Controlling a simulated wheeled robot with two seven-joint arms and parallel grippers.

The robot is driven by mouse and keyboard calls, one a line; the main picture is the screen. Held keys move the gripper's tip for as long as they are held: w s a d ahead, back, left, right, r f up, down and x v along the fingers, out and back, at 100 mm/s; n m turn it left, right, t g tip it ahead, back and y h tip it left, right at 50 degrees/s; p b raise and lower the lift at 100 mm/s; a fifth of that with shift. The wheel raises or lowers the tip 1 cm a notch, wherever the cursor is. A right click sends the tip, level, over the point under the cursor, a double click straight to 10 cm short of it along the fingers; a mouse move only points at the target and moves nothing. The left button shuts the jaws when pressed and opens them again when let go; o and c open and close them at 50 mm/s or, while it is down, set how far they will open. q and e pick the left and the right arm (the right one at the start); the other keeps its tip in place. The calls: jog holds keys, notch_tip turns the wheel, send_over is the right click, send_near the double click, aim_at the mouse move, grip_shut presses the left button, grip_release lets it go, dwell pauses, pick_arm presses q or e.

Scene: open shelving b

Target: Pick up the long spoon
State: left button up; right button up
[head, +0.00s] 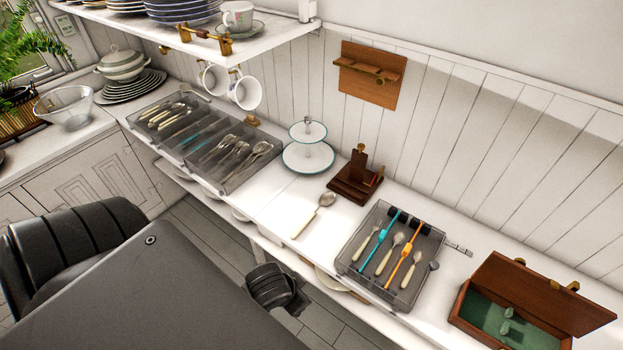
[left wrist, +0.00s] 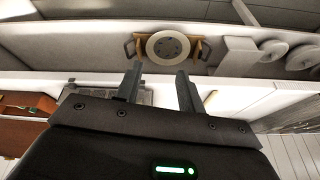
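A long spoon (head: 307,220) with a metal bowl and a cream handle lies on the white counter in the head view. It lies between the grey cutlery tray on the right and the long cutlery box on the left, with nothing on it. My left gripper (left wrist: 159,72) shows in the left wrist view with its two dark fingers apart and nothing between them. The fingers of my left gripper cannot be made out in the head view. My right gripper is not in view.
A grey tray (head: 414,278) with several utensils and an open wooden box (head: 468,308) stand to the right. A wooden stand (head: 352,190) and tiered plate stand (head: 308,158) are behind the spoon. The long cutlery box (head: 240,182) is left, under a shelf (head: 205,45) with hanging cups.

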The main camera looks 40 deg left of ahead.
pick_arm(q)
jog(key=w+a+r+t, duration=0.1)
jog(key=w+r+t, duration=0.15)
jog(key=w, duration=0.55)
jog(key=n+g, duration=0.2)
send_near(308, 220)
jog(key=b+x, duration=0.2)
jog(key=b, duration=0.1)
jog(key=shift+w+a+f+g, duration=0.1)
jog(key=shift+a+f+g, duration=0.05)
jog(key=shift+f+g, duration=0.1)
jog(key=shift+b+x, duration=1.25)
jog(key=shift+x, duration=1.25)
jog(key=shift+w+f, duration=0.15)
jog(key=shift+w, duration=0.15)
jog(key=shift+f, duration=0.1)
